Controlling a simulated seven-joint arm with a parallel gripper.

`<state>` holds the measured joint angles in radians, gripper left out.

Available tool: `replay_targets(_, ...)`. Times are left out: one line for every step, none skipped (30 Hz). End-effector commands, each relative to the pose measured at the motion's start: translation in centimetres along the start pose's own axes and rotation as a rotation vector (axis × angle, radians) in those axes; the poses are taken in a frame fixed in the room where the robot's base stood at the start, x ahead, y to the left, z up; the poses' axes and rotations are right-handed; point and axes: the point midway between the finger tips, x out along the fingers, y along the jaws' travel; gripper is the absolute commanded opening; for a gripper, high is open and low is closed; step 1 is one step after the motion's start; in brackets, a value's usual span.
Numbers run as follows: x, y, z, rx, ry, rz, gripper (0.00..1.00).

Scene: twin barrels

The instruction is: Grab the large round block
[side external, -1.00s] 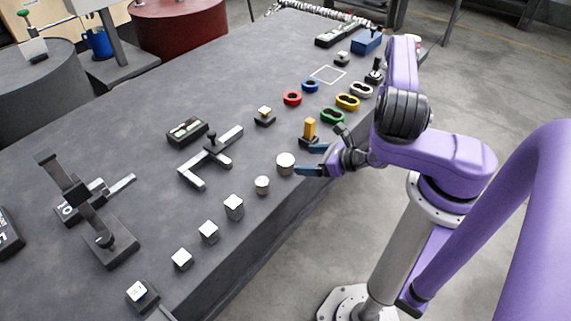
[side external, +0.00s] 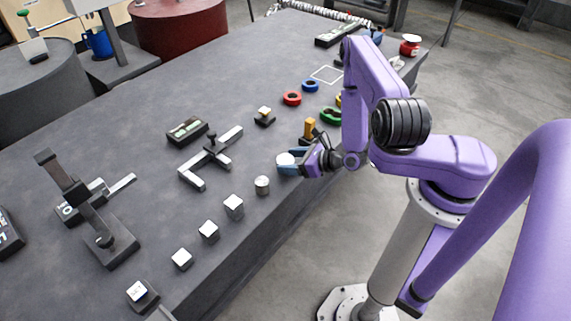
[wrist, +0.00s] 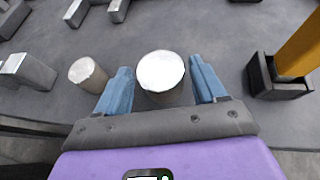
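The large round block (side external: 284,159) is a silver-white cylinder standing upright near the table's front edge. In the wrist view the large round block (wrist: 161,72) stands between the two blue fingers of my gripper (wrist: 163,85). A narrow gap shows on each side of it, so my gripper is open around the block. In the side view my gripper (side external: 290,163) reaches in low from the right, its fingers on either side of the block and partly covering it. A smaller round block (side external: 262,185) stands to the left, also in the wrist view (wrist: 88,74).
Several silver blocks (side external: 234,206) line the front edge to the left. A yellow post in a black base (side external: 309,129) stands close on the right, also in the wrist view (wrist: 300,50). A T-shaped metal fixture (side external: 212,155) lies behind. Coloured rings (side external: 292,98) lie farther back.

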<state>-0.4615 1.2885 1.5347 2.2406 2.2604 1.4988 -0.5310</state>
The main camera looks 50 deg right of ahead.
Motion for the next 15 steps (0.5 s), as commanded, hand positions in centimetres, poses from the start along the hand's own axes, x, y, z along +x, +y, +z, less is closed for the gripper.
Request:
replay_targets(-0.02,0.0,0.0,0.0,0.0,0.0,0.52)
replay_targets(-0.02,-0.01,0.0,0.0,0.0,0.0,0.42)
replay_targets(-0.02,-0.01,-0.01,0.0,0.0,0.0,0.29)
replay_targets(-0.02,0.0,-0.01,0.0,0.0,0.0,0.19)
replay_targets(-0.03,0.0,-0.01,0.0,0.0,0.0,0.1)
replay_targets(-0.03,0.0,-0.01,0.0,0.0,0.0,0.0)
replay_targets(-0.03,-0.02,0.1,-0.001,-0.004,0.0,0.0)
replay_targets(-0.03,-0.03,0.1,-0.001,-0.004,0.0,0.0)
replay_targets(-0.03,-0.02,0.09,-0.001,-0.004,0.0,0.0)
replay_targets(-0.03,-0.02,0.09,-0.001,-0.004,0.0,0.0)
replay_targets(-0.04,-0.02,0.09,-0.001,-0.004,0.0,0.0)
replay_targets(-0.04,-0.02,0.1,-0.001,-0.004,0.0,0.0)
replay_targets(-0.05,-0.03,0.12,-0.001,-0.004,0.0,0.0)
replay_targets(-0.07,-0.03,0.16,-0.001,-0.004,0.0,0.0)
replay_targets(-0.11,-0.03,0.27,-0.001,-0.004,0.0,0.0)
